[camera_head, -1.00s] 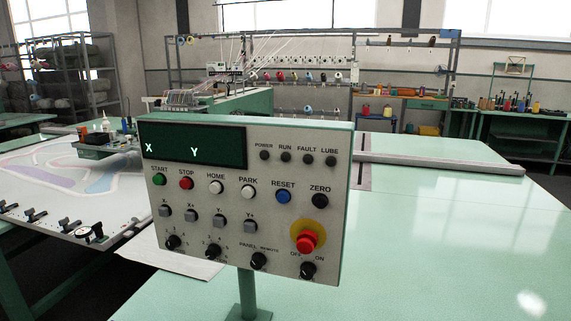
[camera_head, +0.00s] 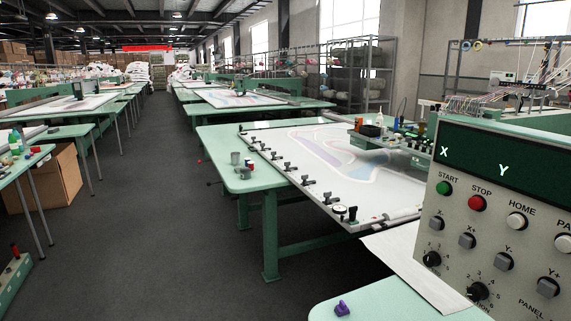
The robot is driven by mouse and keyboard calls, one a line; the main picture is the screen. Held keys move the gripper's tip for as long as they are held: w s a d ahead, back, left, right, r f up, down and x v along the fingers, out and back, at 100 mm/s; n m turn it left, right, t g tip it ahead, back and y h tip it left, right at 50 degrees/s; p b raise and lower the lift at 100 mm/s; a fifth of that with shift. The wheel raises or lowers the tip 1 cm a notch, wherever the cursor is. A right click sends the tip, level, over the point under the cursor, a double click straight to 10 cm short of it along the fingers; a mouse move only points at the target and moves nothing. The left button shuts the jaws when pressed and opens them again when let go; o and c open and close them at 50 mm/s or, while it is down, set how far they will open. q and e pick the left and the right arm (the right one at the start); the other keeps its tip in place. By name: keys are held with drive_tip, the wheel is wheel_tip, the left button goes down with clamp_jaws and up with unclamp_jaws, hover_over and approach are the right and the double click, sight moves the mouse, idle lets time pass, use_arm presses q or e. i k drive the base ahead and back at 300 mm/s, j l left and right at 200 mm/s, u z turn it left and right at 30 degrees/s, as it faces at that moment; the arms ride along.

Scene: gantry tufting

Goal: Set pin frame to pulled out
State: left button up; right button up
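What looks like the pin frame (camera_head: 267,140) lies on a green table in the middle right of the head view. It is a flat panel with a white cloth showing purple, blue and pink outlined shapes. Several dark clamps (camera_head: 308,181) line its near left edge. A small round dial (camera_head: 340,210) sits at its near corner, beside a pale roller. I cannot tell for sure whether the frame is pushed in or pulled out. Neither of my grippers is in view.
A control panel (camera_head: 462,215) with coloured buttons and knobs stands close at right, hiding what is behind it. A purple item (camera_head: 342,309) lies on the near green table. A dark floor aisle (camera_head: 150,200) is open at left, with more tables and a cardboard box (camera_head: 52,178) beyond.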

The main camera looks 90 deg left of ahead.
sight(384, 184)
drive_tip(key=j+u, duration=0.2)
drive_tip(key=u, duration=0.2)
drive_tip(key=j+u, duration=0.2)
drive_tip(key=u, duration=0.25)
drive_tip(key=j+u, duration=0.2)
drive_tip(key=u, duration=0.2)
drive_tip(key=j+u, duration=0.2)
drive_tip(key=u, duration=0.25)
drive_tip(key=i+j+u, duration=0.1)
drive_tip(key=u, duration=0.3)
